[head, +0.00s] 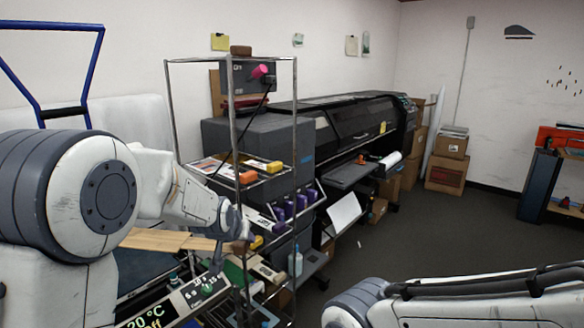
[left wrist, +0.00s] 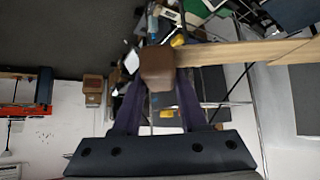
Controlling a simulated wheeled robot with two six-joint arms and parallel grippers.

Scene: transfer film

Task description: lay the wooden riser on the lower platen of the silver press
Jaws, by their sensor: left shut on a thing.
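My left gripper (head: 236,236) reaches in from the left beside the rack. In the left wrist view its fingers (left wrist: 157,95) are shut on the wooden riser, whose brown near end (left wrist: 157,66) sits between the fingertips. A lighter plank-like length (left wrist: 250,52) runs off to the right there, apparently part of the same piece. In the head view a pale wooden board (head: 160,240) shows behind and below my left wrist. A press with a lit display (head: 200,290) reading 20 °C and Off is at the lower left, partly hidden by my arm. My right gripper is out of view.
A wire rack (head: 172,110) with prints and coloured boxes stands just beyond my left gripper. A large dark printer (head: 345,125) runs along the wall behind it. Cardboard boxes (head: 447,170) stand in the far corner. The floor (head: 420,235) at centre right is clear.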

